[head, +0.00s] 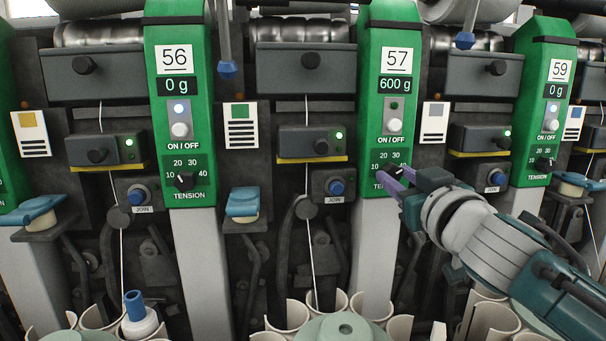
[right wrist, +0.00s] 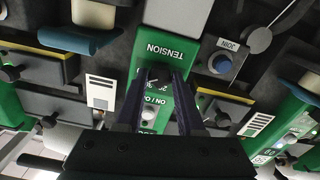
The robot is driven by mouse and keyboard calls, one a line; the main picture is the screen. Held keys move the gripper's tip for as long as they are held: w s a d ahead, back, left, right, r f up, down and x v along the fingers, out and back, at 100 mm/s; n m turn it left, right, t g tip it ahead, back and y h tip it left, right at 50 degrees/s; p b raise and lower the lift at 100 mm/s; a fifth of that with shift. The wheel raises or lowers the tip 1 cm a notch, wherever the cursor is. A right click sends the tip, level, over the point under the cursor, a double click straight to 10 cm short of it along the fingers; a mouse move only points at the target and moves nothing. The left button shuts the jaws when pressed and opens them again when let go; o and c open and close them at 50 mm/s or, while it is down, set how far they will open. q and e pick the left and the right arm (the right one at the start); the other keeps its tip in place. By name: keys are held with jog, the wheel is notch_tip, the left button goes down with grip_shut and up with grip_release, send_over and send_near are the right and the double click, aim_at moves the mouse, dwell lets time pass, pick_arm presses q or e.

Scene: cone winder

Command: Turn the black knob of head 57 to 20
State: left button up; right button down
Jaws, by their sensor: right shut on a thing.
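The green panel of head 57 (head: 372,120) stands right of centre in the head view, with its display (head: 395,85) reading 600 g. Its black tension knob (head: 394,172) sits low on the panel, partly covered by my fingers. The marks 10, 20 and 30 show around it; 40 is hidden. My right gripper (head: 392,178) comes in from the right and is shut on the knob. In the right wrist view the panel is upside down, and the knob (right wrist: 158,82) lies between the fingertips. I cannot tell where the knob points. My left gripper is not in view.
Head 56 (head: 155,90) and head 59 (head: 528,100) stand to either side, with displays at 0 g. A blue JOIN button (head: 336,187) sits left of the knob, another (head: 497,178) right of my gripper. Paper tubes (head: 288,315) stand below.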

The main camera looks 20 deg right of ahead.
jog(key=n, duration=0.3)
jog(key=shift+n, duration=0.4)
jog(key=n, duration=0.4)
jog(key=shift+n, duration=0.3)
jog(key=n, duration=0.4)
jog(key=shift+r, duration=0.1)
jog(key=n, duration=0.3)
jog(key=shift+n, duration=0.8)
jog(key=c, duration=0.5)
grip_release()
